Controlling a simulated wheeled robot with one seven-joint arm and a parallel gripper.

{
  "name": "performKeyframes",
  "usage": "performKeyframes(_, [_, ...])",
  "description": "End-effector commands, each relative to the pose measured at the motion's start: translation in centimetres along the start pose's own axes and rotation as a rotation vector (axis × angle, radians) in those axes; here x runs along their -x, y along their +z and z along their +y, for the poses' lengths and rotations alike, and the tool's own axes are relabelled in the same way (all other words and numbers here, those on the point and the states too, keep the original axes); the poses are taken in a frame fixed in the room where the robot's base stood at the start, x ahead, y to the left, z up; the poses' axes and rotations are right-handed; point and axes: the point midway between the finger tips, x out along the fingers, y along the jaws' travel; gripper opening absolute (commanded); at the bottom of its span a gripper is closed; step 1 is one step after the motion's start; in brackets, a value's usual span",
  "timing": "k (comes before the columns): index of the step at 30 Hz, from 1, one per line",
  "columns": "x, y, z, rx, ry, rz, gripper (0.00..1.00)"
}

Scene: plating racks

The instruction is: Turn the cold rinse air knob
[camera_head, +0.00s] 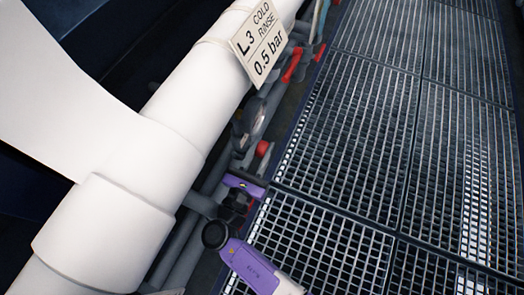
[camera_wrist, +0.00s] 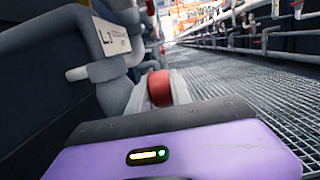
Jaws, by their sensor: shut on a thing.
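A red knob (camera_head: 262,148) sits on the grey pipework beside the walkway, below the sign reading "L3 COLD RINSE 0.5 bar" (camera_head: 260,42). In the wrist view the red knob (camera_wrist: 160,88) lies between the two pale fingers of my gripper (camera_wrist: 160,80). The fingers are shut on it from left and right. In the head view my purple gripper (camera_head: 256,162) reaches up to the knob from below, and its fingers are small and partly hidden. The knob's turn angle cannot be told.
Red handles (camera_head: 292,65) stand farther along the pipework. Grey pipes (camera_head: 212,178) run close to my gripper. A metal grating walkway (camera_head: 360,150) lies to the right and is clear. In the wrist view more pipes run along the far side.

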Motion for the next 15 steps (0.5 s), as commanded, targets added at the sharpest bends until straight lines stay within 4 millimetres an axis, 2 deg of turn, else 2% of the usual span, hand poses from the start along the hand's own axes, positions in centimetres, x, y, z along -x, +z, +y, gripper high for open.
performKeyframes(15, [0.11,-0.04,0.00,0.001,0.001,-0.042,0.00])
